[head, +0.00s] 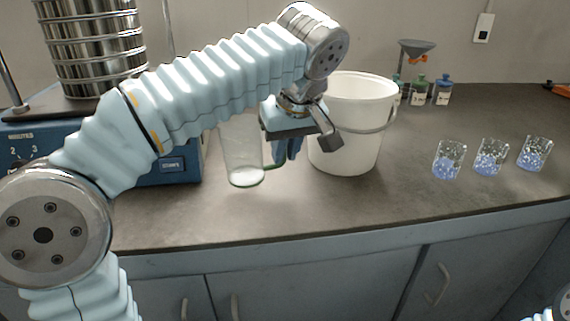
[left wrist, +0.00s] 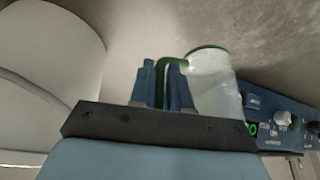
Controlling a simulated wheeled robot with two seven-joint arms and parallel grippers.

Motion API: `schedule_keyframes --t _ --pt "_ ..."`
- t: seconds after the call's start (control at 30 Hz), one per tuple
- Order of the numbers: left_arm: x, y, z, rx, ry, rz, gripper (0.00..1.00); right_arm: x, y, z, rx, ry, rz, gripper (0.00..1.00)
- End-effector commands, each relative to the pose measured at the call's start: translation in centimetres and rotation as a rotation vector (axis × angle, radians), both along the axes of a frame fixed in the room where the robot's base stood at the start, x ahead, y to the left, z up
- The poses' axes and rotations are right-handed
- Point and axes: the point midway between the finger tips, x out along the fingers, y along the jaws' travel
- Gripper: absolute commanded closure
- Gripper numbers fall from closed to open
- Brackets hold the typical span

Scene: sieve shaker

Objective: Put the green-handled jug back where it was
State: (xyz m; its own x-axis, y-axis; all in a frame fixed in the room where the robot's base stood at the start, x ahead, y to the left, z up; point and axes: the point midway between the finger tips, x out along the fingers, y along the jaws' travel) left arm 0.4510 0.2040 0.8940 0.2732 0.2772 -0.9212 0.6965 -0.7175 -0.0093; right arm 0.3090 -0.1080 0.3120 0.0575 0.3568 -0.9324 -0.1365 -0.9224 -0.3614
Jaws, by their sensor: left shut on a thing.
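The green-handled jug (head: 241,150) is clear, with a green rim line at its base, and looks upright over the counter in front of the blue shaker. My left gripper (head: 288,150) is just right of it, shut on its green handle. In the left wrist view the green handle (left wrist: 163,72) lies between the two blue fingers (left wrist: 164,85), and the jug body (left wrist: 212,85) is to their right. I cannot tell whether the jug's base touches the counter. My arm hides part of the shaker. My right gripper is out of view.
A white bucket (head: 352,140) stands close right of my gripper. The blue sieve shaker (head: 175,172) with stacked metal sieves (head: 95,45) is at left. Several small beakers (head: 488,158) with blue beads stand at right. Bottles (head: 418,92) and a funnel stand behind. The front counter is clear.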

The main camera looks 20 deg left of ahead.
Motion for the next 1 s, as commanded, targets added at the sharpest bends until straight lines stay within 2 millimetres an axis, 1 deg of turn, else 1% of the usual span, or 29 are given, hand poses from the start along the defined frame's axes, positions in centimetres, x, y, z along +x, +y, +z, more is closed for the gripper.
schedule_keyframes --t 0.03,0.13,0.2,0.4,0.53,0.57,0.7,1.0 --pt "-0.1 0.0 -1.3 0.002 0.003 0.0 1.0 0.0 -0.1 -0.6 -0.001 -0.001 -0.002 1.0" --pt "-0.1 0.0 -2.6 0.001 0.002 0.0 1.0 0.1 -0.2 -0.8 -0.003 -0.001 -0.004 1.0" --pt "-0.1 0.0 -2.9 0.0 0.001 0.0 1.0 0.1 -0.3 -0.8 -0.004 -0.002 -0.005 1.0" --pt "-0.1 -0.1 -2.8 0.0 0.0 0.0 1.0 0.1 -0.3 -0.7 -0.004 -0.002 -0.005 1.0" --pt "-0.2 -0.1 -3.1 0.001 0.001 0.0 1.0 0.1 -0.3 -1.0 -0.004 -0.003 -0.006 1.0" --pt "-0.2 -0.1 -3.1 0.0 0.001 0.0 0.8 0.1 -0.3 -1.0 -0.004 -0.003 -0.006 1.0" --pt "-0.2 -0.1 -3.0 0.0 0.001 0.0 0.58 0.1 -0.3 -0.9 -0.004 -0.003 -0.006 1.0" --pt "-0.1 -0.1 -2.8 0.0 0.0 0.0 0.57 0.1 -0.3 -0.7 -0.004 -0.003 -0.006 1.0"
